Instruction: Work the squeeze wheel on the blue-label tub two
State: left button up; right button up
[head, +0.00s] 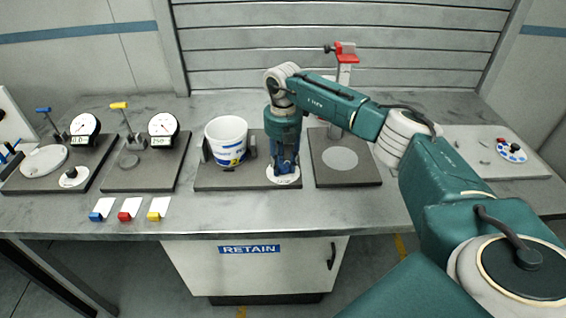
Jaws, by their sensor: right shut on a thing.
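A white tub (225,131) with a blue and yellow label stands upright between dark side jaws on a dark base plate (225,184). The squeeze wheel (284,181), a pale disc with dark marks, lies at the right end of that plate. My right gripper (284,169) points straight down over the wheel and is shut on it. The fingers hide the wheel's middle, so its knob does not show. My left gripper is not in view.
A red-topped post (344,60) stands on another dark plate (346,178) just right of my gripper, partly behind my arm. Two dial gauges (163,124) with levers stand left. Blue, red and yellow tabbed labels (130,209) lie near the front edge. A pale board (478,142) lies right.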

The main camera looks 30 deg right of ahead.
aim_at(283, 164)
jog(key=shift+w+d+r, duration=0.1)
jog(key=shift+w+r, duration=0.1)
jog(key=o, duration=1.1)
jog(key=shift+o, duration=0.2)
jog(key=shift+s+f, duration=0.1)
notch_tip(283, 164, up, 12)
